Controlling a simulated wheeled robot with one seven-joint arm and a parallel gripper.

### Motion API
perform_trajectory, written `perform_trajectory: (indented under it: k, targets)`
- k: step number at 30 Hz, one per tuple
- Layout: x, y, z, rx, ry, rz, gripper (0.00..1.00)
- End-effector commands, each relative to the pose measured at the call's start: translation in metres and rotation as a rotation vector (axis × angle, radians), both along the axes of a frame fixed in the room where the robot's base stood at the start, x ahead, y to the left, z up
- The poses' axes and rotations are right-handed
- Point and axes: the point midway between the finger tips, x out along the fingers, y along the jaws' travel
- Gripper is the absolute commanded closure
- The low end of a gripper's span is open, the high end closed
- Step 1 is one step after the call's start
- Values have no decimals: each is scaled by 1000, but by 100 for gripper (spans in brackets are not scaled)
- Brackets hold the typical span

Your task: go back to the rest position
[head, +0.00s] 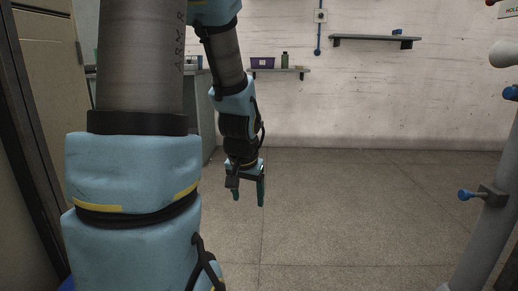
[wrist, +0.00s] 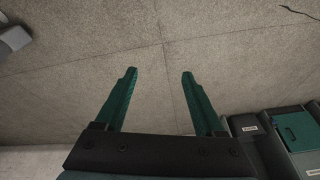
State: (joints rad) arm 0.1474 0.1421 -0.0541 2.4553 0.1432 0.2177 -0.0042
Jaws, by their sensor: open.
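My gripper (head: 249,198) hangs pointing down over the floor in the head view, at the end of my blue and grey arm. In the wrist view my gripper (wrist: 159,75) shows two green fingers spread wide apart with only bare floor between them. It is open and holds nothing. No object touches the fingers.
The speckled floor (head: 350,210) is clear around my gripper. A grey post with blue knobs (head: 490,215) stands at the right. A wall shelf (head: 375,39) and a lower shelf with a purple bin (head: 262,63) are at the back. Dark and green boxes (wrist: 295,130) show in the wrist view.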

Motion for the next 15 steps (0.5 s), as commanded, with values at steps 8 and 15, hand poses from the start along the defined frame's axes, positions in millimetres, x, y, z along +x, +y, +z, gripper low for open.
perform_trajectory:
  k: [8,15]
  targets:
    - [-82,38,39,-30,199,230,29]
    - [-81,38,98,-29,197,227,29]
